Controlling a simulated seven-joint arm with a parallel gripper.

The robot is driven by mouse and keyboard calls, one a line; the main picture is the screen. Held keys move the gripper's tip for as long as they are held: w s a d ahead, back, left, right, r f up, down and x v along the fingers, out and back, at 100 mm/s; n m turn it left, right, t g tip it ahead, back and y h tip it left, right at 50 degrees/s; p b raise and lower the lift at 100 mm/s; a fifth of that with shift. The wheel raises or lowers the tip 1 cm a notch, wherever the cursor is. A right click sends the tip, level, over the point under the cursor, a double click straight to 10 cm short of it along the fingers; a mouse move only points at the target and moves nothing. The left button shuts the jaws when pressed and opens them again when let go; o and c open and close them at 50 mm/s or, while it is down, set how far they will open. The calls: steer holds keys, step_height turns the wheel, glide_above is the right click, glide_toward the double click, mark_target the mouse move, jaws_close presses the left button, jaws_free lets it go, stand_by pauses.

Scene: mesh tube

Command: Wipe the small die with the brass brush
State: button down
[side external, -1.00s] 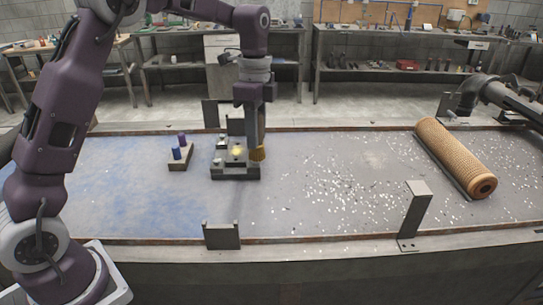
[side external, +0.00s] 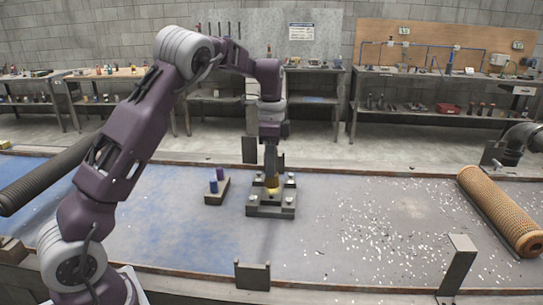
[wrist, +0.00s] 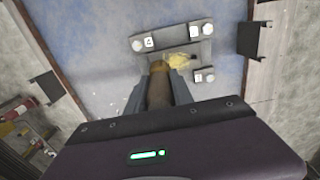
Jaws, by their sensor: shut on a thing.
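My gripper (side external: 271,168) points down and is shut on the brass brush, whose brown handle (wrist: 158,92) shows between the fingers in the wrist view. The brush's brass-coloured end (side external: 272,189) is low over the middle of a dark grey die block (side external: 270,212) with several round studs at its corners. A bright yellow patch (wrist: 180,60) lies beside the brush end on the block in the wrist view; I take it for the small die's face, partly hidden by the brush. I cannot tell whether the bristles touch it.
A small block with two blue-purple pegs (side external: 217,184) stands just left of the die block. A tan mesh tube (side external: 500,212) lies at the right. Upright metal brackets (side external: 252,276) stand along the table's front edge. White flecks cover the table's right half.

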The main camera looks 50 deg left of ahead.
step_height(320, 180, down, 2)
steer(key=shift+f, duration=0.2)
steer(key=shift+w+a+f, duration=0.3)
steer(key=shift+w+f, duration=0.05)
steer(key=shift+f, duration=0.35)
steer(key=shift+w+a, duration=2.1)
steer(key=shift+a, duration=0.05)
steer(key=shift+s+d, duration=2.4)
steer(key=shift+d, duration=0.05)
steer(key=shift+r, duration=4.1)
